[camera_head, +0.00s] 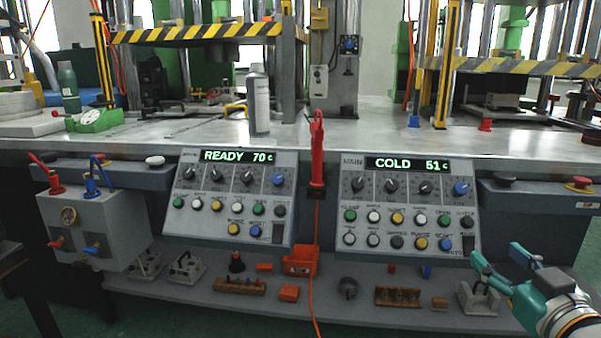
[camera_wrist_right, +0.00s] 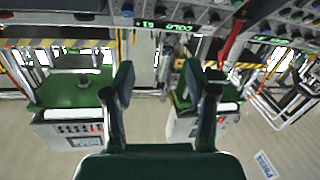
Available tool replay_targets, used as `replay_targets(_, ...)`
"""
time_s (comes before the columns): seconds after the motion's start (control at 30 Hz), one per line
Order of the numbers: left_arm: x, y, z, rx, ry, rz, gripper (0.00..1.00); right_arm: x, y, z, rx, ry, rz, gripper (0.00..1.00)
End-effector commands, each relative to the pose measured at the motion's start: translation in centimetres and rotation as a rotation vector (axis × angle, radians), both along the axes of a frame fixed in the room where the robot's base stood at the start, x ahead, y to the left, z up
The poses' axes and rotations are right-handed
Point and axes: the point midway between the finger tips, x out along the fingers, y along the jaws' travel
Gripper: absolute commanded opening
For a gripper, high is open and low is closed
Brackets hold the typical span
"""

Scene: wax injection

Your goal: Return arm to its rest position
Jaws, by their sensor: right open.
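My right gripper (camera_head: 496,254) is at the lower right of the head view, with green fingers spread apart and nothing between them. It hangs in front of the right part of the lower shelf, below and right of the right control panel (camera_head: 405,205). That panel reads COLD 51 C. In the wrist view the right gripper (camera_wrist_right: 160,82) shows two dark fingers apart with an empty gap, and the panels appear upside down along the top. The left control panel (camera_head: 228,197) reads READY 70 C. My left gripper does not show.
The steel worktop (camera_head: 340,135) carries a spray can (camera_head: 258,100) and a green bottle (camera_head: 68,88). A red-handled tool (camera_head: 317,150) hangs between the panels. Small parts, wooden blocks and an orange bin (camera_head: 300,262) sit on the lower shelf (camera_head: 350,312). A grey gauge box (camera_head: 95,232) is at left.

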Motion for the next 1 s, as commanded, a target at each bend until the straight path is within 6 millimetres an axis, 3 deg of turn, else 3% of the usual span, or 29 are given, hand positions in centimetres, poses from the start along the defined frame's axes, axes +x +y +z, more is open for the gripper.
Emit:
replay_targets(0.37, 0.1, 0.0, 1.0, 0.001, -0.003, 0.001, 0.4, 4.4, 2.9, -9.2, 0.061, 0.216, 0.085, 0.56)
replay_targets(0.53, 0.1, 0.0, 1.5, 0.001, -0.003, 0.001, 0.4, 5.8, 5.5, -16.0, 0.119, 0.368, 0.135, 0.56)
replay_targets(0.63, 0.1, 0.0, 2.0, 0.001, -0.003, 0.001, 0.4, 5.9, 8.0, -22.0, 0.174, 0.505, 0.171, 0.56)
replay_targets(0.77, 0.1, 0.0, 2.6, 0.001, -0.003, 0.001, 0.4, 4.0, 12.0, -30.9, 0.264, 0.722, 0.212, 0.56)
replay_targets(0.9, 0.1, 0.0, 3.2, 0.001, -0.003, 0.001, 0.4, -0.3, 16.1, -39.4, 0.357, 0.958, 0.229, 0.56)
replay_targets(1.0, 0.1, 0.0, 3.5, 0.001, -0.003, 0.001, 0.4, -4.0, 18.4, -43.8, 0.413, 1.104, 0.224, 0.56)
